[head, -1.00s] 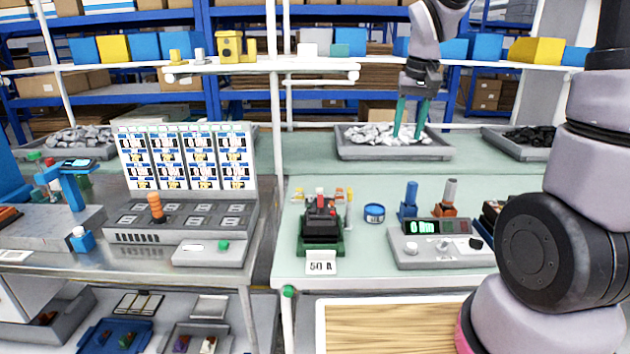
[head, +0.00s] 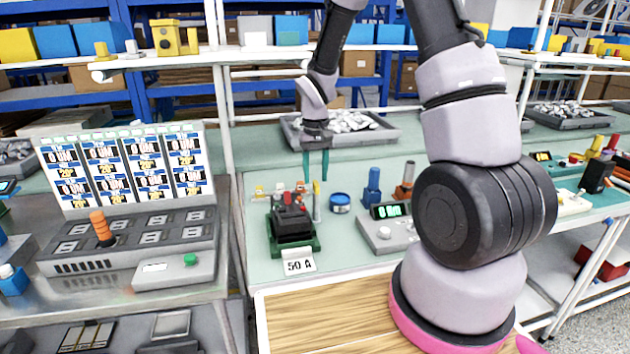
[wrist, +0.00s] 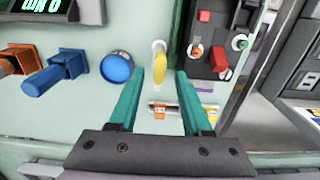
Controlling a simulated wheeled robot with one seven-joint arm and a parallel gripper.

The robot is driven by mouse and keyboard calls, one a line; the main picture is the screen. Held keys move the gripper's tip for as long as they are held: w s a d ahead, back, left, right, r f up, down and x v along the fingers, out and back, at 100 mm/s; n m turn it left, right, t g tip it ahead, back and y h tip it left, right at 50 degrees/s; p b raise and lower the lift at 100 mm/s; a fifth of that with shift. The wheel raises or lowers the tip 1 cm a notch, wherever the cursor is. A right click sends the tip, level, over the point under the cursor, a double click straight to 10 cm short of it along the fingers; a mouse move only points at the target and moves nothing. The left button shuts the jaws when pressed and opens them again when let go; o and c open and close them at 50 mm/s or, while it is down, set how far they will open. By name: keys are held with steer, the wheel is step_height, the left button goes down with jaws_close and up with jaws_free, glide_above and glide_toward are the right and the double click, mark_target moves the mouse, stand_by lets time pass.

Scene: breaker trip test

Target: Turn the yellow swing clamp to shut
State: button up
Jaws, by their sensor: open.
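The yellow swing clamp (head: 317,203) stands at the right side of the breaker fixture in the head view. In the wrist view the yellow clamp (wrist: 159,58) shows between and just beyond my fingertips, on a pale round mount. My gripper (head: 315,178) points down above and behind the clamp, its two teal fingers apart. In the wrist view my gripper (wrist: 160,78) is open and empty. I cannot tell whether a finger touches the clamp. The fixture holds a black and red breaker (head: 292,212) on a green base (head: 293,246).
A blue round tin (head: 340,204) stands right of the clamp. Blue (head: 373,187) and orange-based (head: 403,190) posts stand farther right, behind a grey meter box (head: 385,235). A grey tray (head: 380,137) of pale pieces lies behind. A "50 A" card (head: 299,266) stands in front of the fixture.

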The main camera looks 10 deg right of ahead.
steer(key=shift+f, duration=1.15)
jaws_close()
